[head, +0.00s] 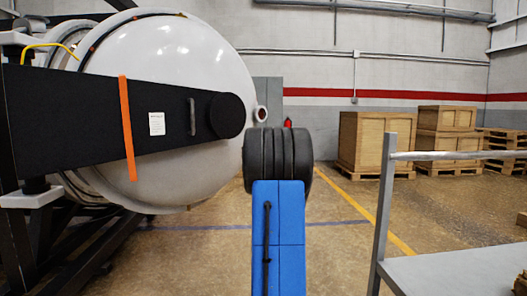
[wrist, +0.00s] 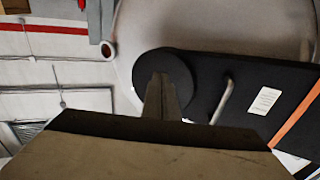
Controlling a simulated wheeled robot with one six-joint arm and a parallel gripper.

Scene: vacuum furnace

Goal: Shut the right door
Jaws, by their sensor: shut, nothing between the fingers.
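The furnace door is a large white dome (head: 175,70) at the left of the head view. A black beam (head: 165,112) with a round end crosses it, carrying an orange strip, a white label and a small grey upright handle (head: 193,117). The door's rim is partly seen at left; I cannot tell how wide any gap is. In the wrist view my gripper (wrist: 162,82) is shut and empty, its tips in front of the beam's round end (wrist: 178,68). The handle (wrist: 222,102) is just right of them. My arm hides the gripper in the head view.
A grey metal table (head: 460,270) with an upright rail stands at the right front. Wooden crates (head: 375,143) stand by the back wall. A dark frame (head: 30,240) is under the furnace. The floor between the door and the crates is clear.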

